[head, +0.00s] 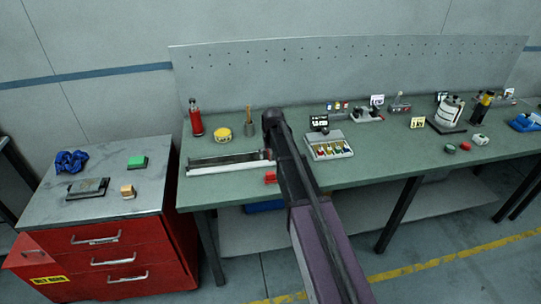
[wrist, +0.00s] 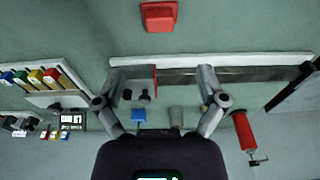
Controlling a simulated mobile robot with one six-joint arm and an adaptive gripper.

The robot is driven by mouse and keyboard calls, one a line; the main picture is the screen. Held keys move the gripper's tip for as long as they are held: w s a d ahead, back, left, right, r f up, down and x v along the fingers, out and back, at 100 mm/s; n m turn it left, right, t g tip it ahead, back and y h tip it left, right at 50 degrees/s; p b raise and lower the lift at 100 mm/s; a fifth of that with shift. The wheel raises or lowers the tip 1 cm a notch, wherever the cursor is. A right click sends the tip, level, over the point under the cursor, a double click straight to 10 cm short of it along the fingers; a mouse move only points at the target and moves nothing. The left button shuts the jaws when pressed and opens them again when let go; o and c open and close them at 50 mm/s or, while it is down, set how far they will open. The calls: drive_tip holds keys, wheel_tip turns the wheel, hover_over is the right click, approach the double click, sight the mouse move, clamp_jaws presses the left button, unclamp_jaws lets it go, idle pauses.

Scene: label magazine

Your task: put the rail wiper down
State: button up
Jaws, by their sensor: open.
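A small red block (head: 270,177), which looks like the rail wiper, lies on the green bench (head: 380,172) near its front edge. It also shows in the wrist view, at the top middle (wrist: 159,15). A long metal rail (head: 228,168) with a pale front edge lies behind and left of it. In the wrist view my gripper (wrist: 162,72) is open, its fingers spread over the rail (wrist: 235,76) with nothing between them. The red block is apart from the fingers. In the head view my arm hides the gripper.
A red bottle (head: 196,117), a yellow tin (head: 222,134) and a brush cup (head: 249,122) stand behind the rail. A tray of coloured labels (head: 328,146) is to the right. A red cabinet (head: 105,255) stands at left. Bare bench lies around the red block.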

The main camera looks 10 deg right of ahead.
drive_tip(key=shift+r, duration=0.25)
drive_tip(key=shift+s, duration=0.15)
idle(0.4)
drive_tip(key=s+g, duration=0.1)
drive_tip(key=s, duration=2.6)
drive_tip(key=shift+s, duration=0.2)
drive_tip(key=shift+a+f, duration=0.1)
wheel_tip(320, 180, down, 4)
drive_tip(key=b, duration=0.3)
